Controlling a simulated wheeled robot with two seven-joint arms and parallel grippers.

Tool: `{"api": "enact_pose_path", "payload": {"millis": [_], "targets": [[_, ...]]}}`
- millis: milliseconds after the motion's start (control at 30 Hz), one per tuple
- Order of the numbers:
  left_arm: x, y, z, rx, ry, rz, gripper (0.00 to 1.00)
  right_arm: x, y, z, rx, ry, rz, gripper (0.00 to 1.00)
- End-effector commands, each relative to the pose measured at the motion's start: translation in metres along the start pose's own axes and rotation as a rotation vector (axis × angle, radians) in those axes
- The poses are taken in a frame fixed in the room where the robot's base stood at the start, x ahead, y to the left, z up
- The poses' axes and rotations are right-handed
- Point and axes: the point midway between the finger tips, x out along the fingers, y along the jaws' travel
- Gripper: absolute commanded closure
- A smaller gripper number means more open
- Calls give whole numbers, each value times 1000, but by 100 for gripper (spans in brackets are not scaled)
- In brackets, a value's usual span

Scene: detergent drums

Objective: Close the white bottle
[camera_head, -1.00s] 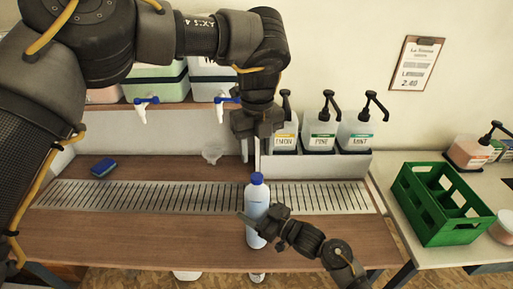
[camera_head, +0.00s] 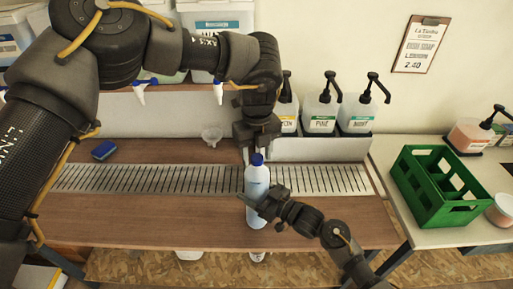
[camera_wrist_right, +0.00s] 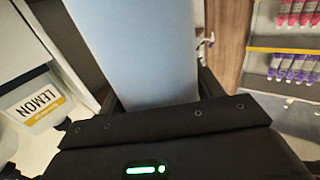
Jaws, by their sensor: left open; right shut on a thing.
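The white bottle (camera_head: 257,188) stands upright on the wooden counter by the slotted drain strip, with a blue cap (camera_head: 256,159) on its top. My right gripper (camera_head: 257,206) is shut on its lower body. In the right wrist view the pale bottle body (camera_wrist_right: 137,50) fills the middle, between the fingers. My left gripper (camera_head: 258,150) points down just above and behind the cap, its fingers open. I cannot tell whether the fingers touch the cap, or whether the cap is fully tight.
Several pump bottles (camera_head: 320,112) stand in a rack at the back. A blue sponge (camera_head: 104,150) and a clear funnel (camera_head: 212,136) lie at the left. A green crate (camera_head: 437,190) sits on the right table. Drums with taps (camera_head: 139,92) hang over the counter's back.

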Motion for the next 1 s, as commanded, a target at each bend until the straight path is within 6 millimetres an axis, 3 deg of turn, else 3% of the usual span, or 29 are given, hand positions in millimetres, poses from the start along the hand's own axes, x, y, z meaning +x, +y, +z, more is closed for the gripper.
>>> {"api": "enact_pose_path", "payload": {"millis": [200, 567, 767, 800, 1000], "targets": [[0, 0, 0, 1, 0, 0, 51, 0, 0, 0, 0, 1, 1, 98], [0, 0, 0, 1, 0, 0, 98, 0, 0, 0, 0, 1, 1, 98], [0, 0, 0, 3, 0, 0, 98, 0, 0, 0, 0, 1, 1, 98], [0, 0, 0, 3, 0, 0, 67, 0, 0, 0, 0, 1, 1, 98], [0, 0, 0, 3, 0, 0, 45, 0, 0, 0, 0, 1, 1, 98]]}}
